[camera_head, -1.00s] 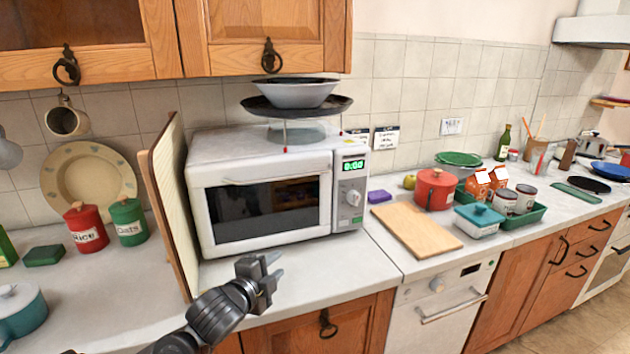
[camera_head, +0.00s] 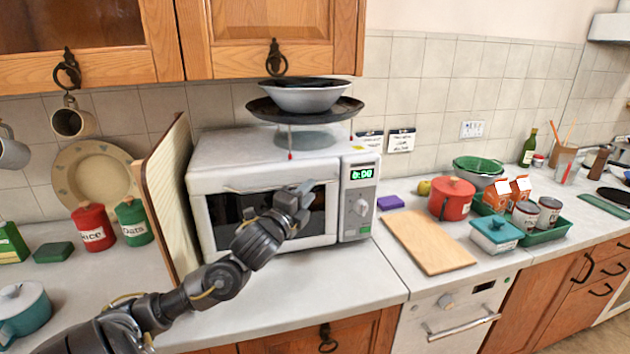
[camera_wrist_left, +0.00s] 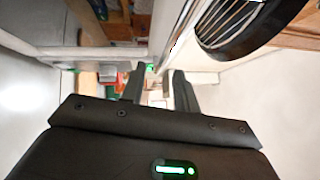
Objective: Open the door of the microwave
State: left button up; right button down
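The white microwave (camera_head: 262,152) stands on the counter with its door (camera_head: 225,218) closed. The door has a dark window and a thin pale bar handle (camera_head: 250,187) across its upper part. The display on its right reads green digits above a round knob. My left gripper (camera_head: 301,193) is in front of the door's upper right part, close to the handle's right end. In the left wrist view its two fingers (camera_wrist_left: 158,84) are apart, with a gap between them. I cannot tell whether they touch the handle. My right gripper is not in view.
A pan and bowl (camera_head: 303,98) sit on a stand on top of the microwave. A tall board (camera_head: 168,200) leans at its left side. A wooden cutting board (camera_head: 428,241) lies to the right. The counter in front of the microwave is clear.

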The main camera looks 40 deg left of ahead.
pick_arm(q)
jog(key=x, duration=0.3)
jog(key=shift+w+p, duration=0.25)
jog(key=shift+p, duration=0.15)
jog(key=shift+r, duration=0.1)
grip_shut()
